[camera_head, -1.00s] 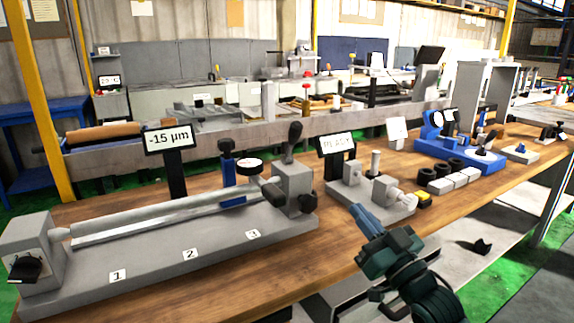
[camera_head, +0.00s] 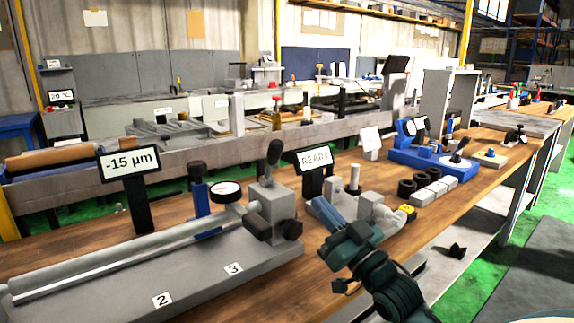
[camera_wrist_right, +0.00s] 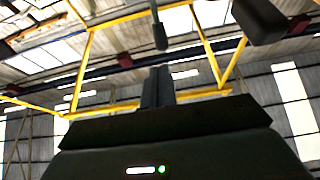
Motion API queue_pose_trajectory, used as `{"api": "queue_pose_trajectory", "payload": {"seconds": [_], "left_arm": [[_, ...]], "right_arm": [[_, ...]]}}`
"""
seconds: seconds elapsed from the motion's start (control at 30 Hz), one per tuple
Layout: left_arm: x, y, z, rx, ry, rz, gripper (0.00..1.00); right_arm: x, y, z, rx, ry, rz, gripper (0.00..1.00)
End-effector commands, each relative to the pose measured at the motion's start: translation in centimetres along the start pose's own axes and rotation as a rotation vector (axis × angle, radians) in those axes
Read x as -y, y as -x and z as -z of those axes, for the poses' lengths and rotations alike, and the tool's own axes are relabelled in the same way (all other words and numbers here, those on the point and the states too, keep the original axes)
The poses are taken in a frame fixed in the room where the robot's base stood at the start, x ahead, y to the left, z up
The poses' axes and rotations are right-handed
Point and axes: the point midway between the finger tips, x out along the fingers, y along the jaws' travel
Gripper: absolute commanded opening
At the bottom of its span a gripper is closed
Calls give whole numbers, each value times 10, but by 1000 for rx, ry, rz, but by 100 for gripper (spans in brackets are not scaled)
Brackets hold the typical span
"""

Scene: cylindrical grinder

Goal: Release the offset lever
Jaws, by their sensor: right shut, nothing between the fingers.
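A black-knobbed lever (camera_head: 275,153) stands up, slightly tilted, on the grey tailstock block (camera_head: 272,205) at the right end of the bar fixture. A dark handle (camera_head: 257,226) and a dark round knob (camera_head: 291,229) sit lower on that block. The labels do not show which one is the offset lever. My right gripper (camera_head: 318,204) is shut and empty, right of the block and apart from it, in front of the READY fixture. Its closed fingers (camera_wrist_right: 157,88) show in the right wrist view, below a dark rounded rod end (camera_wrist_right: 160,36). My left gripper is out of view.
A display (camera_head: 128,164) reads -15 µm and another (camera_head: 314,158) reads READY. A dial gauge (camera_head: 226,191) stands behind the bar. Grey blocks (camera_head: 432,186) and a blue fixture (camera_head: 435,162) stand further right on the wooden bench.

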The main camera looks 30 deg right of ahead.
Motion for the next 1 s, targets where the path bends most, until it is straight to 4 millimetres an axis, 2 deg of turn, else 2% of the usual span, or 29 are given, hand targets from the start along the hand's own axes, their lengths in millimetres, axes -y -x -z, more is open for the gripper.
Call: {"api": "queue_pose_trajectory", "payload": {"seconds": [0.4, 0.6, 0.8, 1.0], "left_arm": [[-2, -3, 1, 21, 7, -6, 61], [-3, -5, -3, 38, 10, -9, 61], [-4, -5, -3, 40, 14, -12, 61], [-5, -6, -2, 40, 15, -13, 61]], "right_arm": [[0, -77, 2, -3, 0, 0, 0], [0, -109, 1, -1, 1, 0, 0], [0, -125, 0, 1, 0, 0, 0], [0, -128, 0, 1, 0, 0, 0]]}}
